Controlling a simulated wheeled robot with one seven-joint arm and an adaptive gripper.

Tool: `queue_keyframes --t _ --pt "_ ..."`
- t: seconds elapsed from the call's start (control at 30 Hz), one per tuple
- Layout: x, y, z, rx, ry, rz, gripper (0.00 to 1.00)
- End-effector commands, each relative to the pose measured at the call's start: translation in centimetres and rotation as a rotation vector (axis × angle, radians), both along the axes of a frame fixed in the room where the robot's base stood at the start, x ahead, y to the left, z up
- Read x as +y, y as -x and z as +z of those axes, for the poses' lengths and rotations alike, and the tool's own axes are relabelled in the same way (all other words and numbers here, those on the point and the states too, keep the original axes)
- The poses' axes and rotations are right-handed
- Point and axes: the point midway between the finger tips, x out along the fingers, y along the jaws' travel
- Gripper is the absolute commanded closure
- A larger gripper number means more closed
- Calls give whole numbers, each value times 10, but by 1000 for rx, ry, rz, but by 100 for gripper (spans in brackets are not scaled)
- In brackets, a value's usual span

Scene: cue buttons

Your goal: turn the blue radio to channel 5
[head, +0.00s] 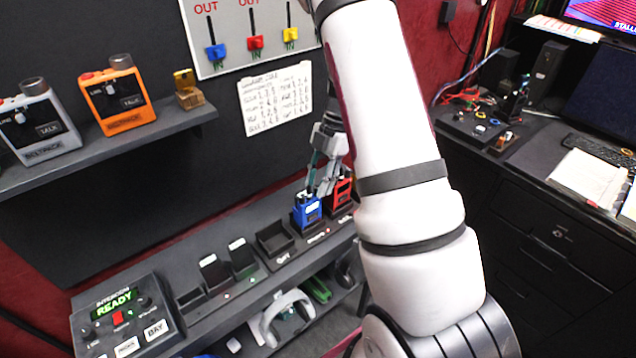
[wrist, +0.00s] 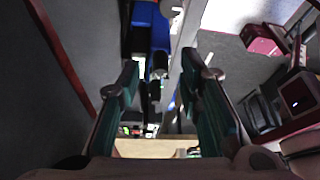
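The blue radio (head: 307,214) stands upright in a dark holder on the lower shelf, left of a red radio (head: 341,192). My gripper (head: 321,188) points down just above and beside the blue radio's top. In the wrist view my gripper (wrist: 160,62) is open, its green-padded fingers apart. A blue body, likely the blue radio (wrist: 148,22), lies beyond and between the fingertips. I cannot tell whether a finger touches it. The radio's channel knob and its setting are not readable.
Empty holders (head: 274,239) line the shelf to the left, beside an intercom panel (head: 122,318) reading READY. A white headset (head: 287,316) is on the level below. A handwritten sheet (head: 276,99) hangs on the wall. An upper shelf (head: 110,143) carries grey and orange beltpacks.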

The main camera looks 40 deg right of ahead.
Motion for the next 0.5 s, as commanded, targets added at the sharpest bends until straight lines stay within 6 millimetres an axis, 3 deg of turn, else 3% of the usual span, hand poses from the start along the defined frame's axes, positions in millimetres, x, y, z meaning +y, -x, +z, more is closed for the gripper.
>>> queue_keyframes --t 0.5 --pt "-35 -8 87 -2 2 1 67"
